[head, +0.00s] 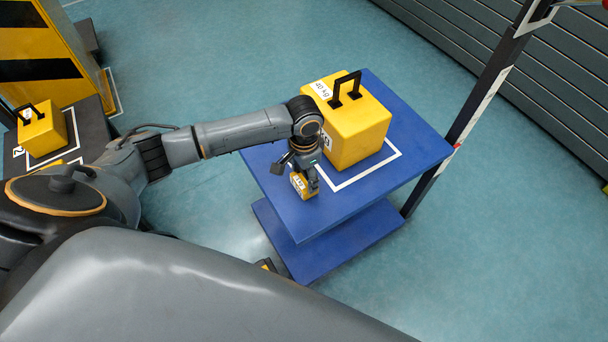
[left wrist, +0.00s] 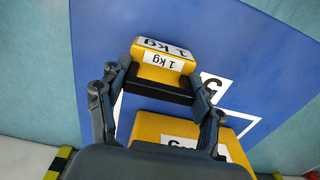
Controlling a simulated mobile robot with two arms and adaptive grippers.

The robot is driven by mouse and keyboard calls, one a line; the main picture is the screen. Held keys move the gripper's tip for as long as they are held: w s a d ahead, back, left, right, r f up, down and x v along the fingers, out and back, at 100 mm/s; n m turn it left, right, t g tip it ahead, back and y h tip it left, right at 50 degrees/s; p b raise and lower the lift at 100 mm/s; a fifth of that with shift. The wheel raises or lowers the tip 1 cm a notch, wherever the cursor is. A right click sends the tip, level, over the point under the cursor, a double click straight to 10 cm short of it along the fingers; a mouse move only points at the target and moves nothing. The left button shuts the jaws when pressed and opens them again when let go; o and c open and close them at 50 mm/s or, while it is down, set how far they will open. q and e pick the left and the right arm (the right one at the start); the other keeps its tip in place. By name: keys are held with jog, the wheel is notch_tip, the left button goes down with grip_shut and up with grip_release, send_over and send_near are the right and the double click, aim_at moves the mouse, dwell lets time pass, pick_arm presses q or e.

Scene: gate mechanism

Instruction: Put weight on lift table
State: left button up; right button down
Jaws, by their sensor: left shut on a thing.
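The blue table (head: 411,146) stands at centre right, with a white outline on its top and a lower blue shelf. A large yellow 40 kg weight (head: 361,133) with a black handle stands upright within the outline; part of it shows in the left wrist view (left wrist: 172,127). My left gripper (head: 304,171) is shut on a small yellow 1 kg weight (head: 300,186), over the table's near left part. In the left wrist view the small weight (left wrist: 158,60) sits between the fingers. I cannot tell whether it touches the tabletop. My right gripper is not in view.
A dark stand (head: 93,123) at left holds another yellow weight (head: 43,130), behind my left arm. A yellow-and-black striped structure (head: 45,45) stands behind it. A dark post (head: 484,98) rises at the table's right edge. The tabletop's front right part is bare.

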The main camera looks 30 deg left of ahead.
pick_arm(q)
jog(key=shift+w+f, duration=0.1)
jog(key=shift+f, duration=0.05)
jog(key=shift+f, duration=0.1)
jog(key=o, duration=1.8)
jog(key=shift+f, duration=0.1)
notch_tip(320, 180, up, 12)
jog(key=shift+r+p, duration=0.15)
jog(key=shift+p, duration=0.5)
